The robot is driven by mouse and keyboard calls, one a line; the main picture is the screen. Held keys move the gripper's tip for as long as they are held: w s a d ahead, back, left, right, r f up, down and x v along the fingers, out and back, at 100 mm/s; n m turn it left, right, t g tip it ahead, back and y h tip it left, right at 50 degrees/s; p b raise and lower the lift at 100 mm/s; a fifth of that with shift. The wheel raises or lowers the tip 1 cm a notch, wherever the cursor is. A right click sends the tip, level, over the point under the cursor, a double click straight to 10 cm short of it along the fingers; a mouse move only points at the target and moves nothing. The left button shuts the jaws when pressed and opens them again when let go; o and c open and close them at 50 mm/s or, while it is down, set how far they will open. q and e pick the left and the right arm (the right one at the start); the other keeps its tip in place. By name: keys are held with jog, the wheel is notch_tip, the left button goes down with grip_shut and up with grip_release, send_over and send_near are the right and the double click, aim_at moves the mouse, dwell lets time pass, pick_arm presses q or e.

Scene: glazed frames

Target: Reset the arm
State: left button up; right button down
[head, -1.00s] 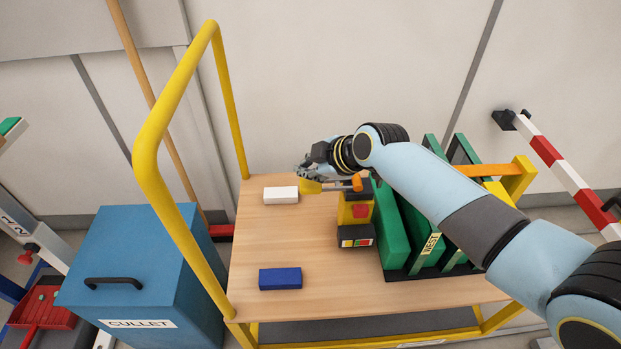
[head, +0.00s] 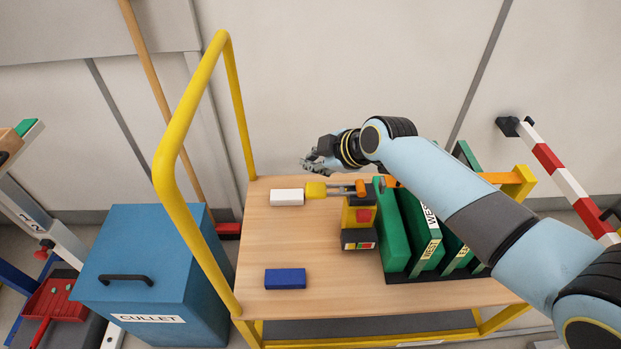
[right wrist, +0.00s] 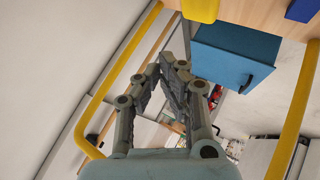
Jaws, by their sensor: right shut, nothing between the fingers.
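My right arm reaches in from the right in the head view, across the cart. Its gripper (head: 318,162) is raised over the far edge of the wooden cart top (head: 310,235), its fingers to the left of the wrist. In the right wrist view the fingers (right wrist: 172,62) come together at the tips, shut, with nothing between them. Below the gripper in the head view is a yellow-and-orange tool (head: 338,189), apart from the fingers. My left gripper does not show.
On the cart are a white block (head: 287,197), a blue block (head: 285,279), a yellow-and-black device (head: 359,222) and a rack of green frames (head: 394,240). A yellow rail (head: 168,170) rises at the left, beside the blue CULLET bin (head: 135,265).

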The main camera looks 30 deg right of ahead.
jog(key=s+f+m+g, duration=0.1)
jog(key=s+f, duration=0.6)
jog(key=s+d+f+m+g+h+b, duration=0.1)
jog(key=s+f+g, duration=0.1)
jog(key=s+f, duration=0.6)
jog(key=s+d+f+g+b, duration=0.1)
jog(key=s+f+g, duration=0.1)
jog(key=s+f, duration=0.6)
jog(key=shift+d+m+h, duration=0.15)
jog(key=shift+m+h, duration=0.15)
jog(key=shift+m, duration=0.1)
jog(key=s+d+f+m+g+h+b, duration=0.1)
jog(key=s+f+m, duration=0.3)
jog(key=s, duration=0.9)
jog(key=s+d+f+m+g, duration=0.2)
jog(key=s+f+m, duration=0.3)
jog(key=s, duration=0.9)
notch_tip(320, 180, down, 2)
jog(key=shift+d+f+h+b, duration=0.15)
jog(key=shift+h+b, duration=0.2)
jog(key=shift+h, duration=0.05)
